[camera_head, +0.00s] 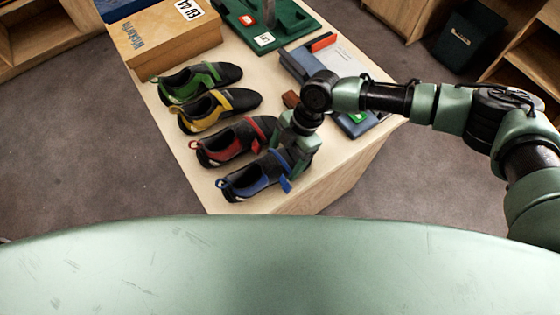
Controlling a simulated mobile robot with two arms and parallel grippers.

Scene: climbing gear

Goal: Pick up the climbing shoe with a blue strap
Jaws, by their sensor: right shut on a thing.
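The climbing shoe with a blue strap (250,178) is the nearest of a row of shoes on the wooden table. It is dark with a blue heel loop at its left end. My right gripper (289,160) comes down from above at the shoe's right end, shut on it around the strap area. The gripper covers part of that end, and the finger contact is partly hidden. The shoe still appears to be at table level; I cannot tell whether it is lifted. My left gripper is not in view.
Shoes with red (232,142), yellow (217,109) and green (196,82) straps lie behind it. A cardboard shoebox (165,40) stands at the back left. The table's front edge is close.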

